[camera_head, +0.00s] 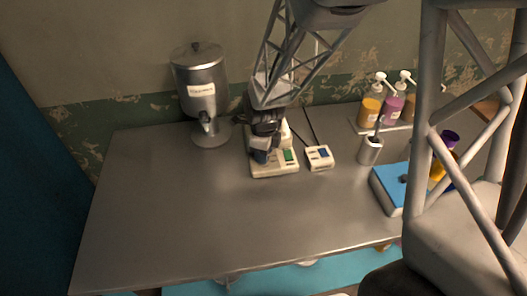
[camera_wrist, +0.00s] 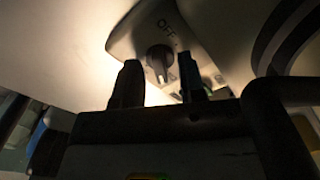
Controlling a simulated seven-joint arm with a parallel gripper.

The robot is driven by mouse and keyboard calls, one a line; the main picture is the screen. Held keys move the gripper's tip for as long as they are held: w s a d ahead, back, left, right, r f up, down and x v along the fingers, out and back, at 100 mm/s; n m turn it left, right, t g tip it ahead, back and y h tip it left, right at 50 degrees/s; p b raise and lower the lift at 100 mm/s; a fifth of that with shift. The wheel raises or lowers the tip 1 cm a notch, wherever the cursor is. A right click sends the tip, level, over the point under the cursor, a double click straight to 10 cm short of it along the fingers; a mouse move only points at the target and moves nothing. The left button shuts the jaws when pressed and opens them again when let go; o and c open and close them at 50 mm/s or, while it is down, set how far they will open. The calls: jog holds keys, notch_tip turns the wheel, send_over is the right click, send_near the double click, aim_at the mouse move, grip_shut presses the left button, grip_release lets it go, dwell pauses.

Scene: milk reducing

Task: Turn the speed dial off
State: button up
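The speed dial (camera_wrist: 159,58) is a small dark knob on the pale face of a device, with the word OFF printed above it in the wrist view. My gripper (camera_wrist: 160,82) is open, with one dark finger at the lower left of the dial and the other at its lower right. I cannot tell whether either finger touches the dial, or which way its pointer is turned. In the head view my gripper (camera_head: 263,153) is over the white device (camera_head: 270,172) with a green display, and hides the dial there.
A metal dispenser (camera_head: 203,95) stands to the left. A cup (camera_head: 370,151), pump bottles (camera_head: 370,104) and a blue-topped box (camera_head: 390,188) are to the right. The table's front left (camera_head: 180,220) is clear.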

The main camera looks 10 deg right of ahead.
grip_shut()
jog(key=shift+n, duration=0.5)
jog(key=n, duration=0.9)
jog(key=shift+n, duration=0.4)
jog(key=n, duration=1.3)
